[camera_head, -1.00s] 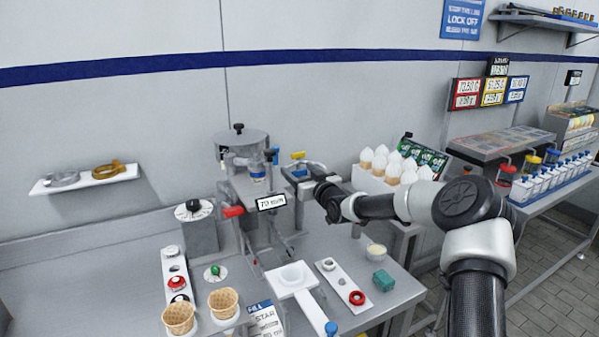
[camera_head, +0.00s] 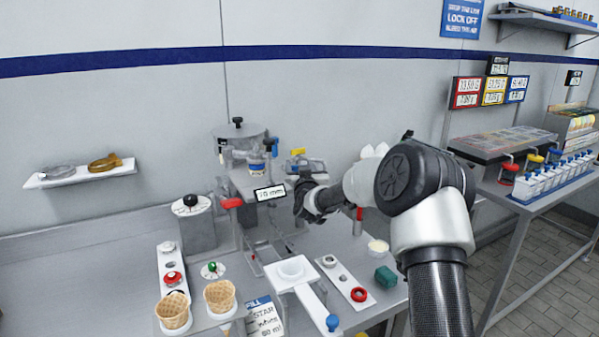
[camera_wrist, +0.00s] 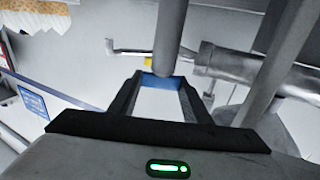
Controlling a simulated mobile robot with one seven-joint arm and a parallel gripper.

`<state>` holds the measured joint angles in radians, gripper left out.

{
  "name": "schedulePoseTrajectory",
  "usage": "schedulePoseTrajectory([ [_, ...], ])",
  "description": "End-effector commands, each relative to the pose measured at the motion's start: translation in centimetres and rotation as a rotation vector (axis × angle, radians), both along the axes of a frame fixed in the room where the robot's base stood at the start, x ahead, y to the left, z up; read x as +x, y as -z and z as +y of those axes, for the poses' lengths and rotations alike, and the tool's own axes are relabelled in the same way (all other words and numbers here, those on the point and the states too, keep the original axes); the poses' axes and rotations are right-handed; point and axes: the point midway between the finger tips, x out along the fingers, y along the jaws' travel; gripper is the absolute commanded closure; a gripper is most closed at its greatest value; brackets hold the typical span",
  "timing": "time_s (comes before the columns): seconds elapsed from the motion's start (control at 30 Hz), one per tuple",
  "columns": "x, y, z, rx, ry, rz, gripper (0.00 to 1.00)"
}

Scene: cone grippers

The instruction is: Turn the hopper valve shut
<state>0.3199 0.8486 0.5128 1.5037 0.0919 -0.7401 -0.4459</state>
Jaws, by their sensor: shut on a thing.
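The hopper (camera_head: 229,147) is a grey cylindrical vessel with a black knob on its lid, on a stand at the back of the bench. A small blue part (camera_head: 275,149) shows at its right side. My gripper (camera_head: 291,167) is beside the hopper, to its right. In the wrist view, a blue bar (camera_wrist: 160,80) spans the gap between the black fingers of my gripper (camera_wrist: 160,90). The fingers are shut on this blue piece, seemingly the valve handle. A grey post stands just beyond it. The exact contact is hard to see.
A red handle (camera_head: 231,203) and a "70 mm" sign (camera_head: 269,192) are on the stand below. Two waffle cones (camera_head: 220,296) stand at the front.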

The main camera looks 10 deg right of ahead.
Motion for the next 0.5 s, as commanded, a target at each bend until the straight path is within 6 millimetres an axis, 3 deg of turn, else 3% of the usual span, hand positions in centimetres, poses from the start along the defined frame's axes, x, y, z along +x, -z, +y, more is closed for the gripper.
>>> schedulePoseTrajectory([
  [0.47,-0.08,-0.05,0.14,0.000,0.050,0.002,0.79],
  [0.5,-0.08,-0.05,0.14,0.000,0.050,0.001,0.51],
])
